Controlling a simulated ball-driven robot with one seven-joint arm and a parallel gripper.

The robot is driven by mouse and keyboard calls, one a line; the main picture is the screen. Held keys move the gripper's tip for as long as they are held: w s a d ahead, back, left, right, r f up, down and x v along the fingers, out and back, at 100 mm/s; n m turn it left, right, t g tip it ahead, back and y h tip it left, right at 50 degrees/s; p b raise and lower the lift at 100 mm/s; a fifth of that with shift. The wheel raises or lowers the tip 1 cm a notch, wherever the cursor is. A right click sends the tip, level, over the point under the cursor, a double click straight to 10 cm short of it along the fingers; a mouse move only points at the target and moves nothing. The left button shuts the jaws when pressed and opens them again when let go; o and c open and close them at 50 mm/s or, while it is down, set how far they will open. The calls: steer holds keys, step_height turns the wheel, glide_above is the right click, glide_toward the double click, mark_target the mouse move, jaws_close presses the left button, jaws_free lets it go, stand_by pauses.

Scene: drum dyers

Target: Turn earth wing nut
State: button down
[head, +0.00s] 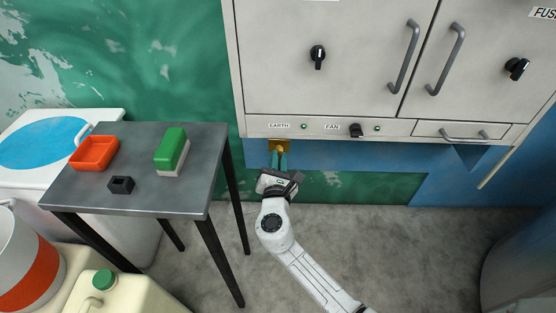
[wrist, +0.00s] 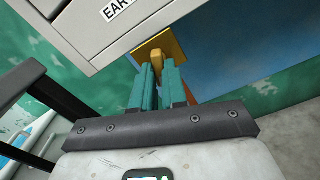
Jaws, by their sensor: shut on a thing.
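The earth wing nut (head: 281,149) is a small brass-coloured piece on a yellow plate under the cabinet, below the EARTH label. My gripper (head: 279,158) has teal fingers and reaches up to it from below. In the wrist view the fingers (wrist: 158,72) are close together, shut on the wing nut (wrist: 157,57) in front of the yellow plate (wrist: 172,44). The fingers hide most of the nut, so its angle cannot be told.
The grey cabinet (head: 340,128) with FAN knob (head: 356,130) and a drawer (head: 463,133) hangs just above my gripper. At left a table (head: 145,190) holds an orange tray (head: 94,167), a green-topped brush (head: 172,147) and a black block (head: 121,185). The floor (head: 390,250) at right is clear.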

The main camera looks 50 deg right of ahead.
steer(key=shift+f+m+b, duration=0.15)
steer(key=shift+m+b, duration=0.25)
steer(key=shift+b, duration=0.1)
steer(key=shift+m+b, duration=7.2)
steer(key=shift+m, duration=1.3)
steer(key=shift+r, duration=0.2)
steer(key=c, duration=1.2)
jaws_free()
steer(key=shift+o, duration=0.2)
steer(key=p+v, duration=0.1)
steer(key=v, duration=0.9)
steer(key=shift+s+a+p, duration=0.25)
steer(key=shift+a+p, duration=0.1)
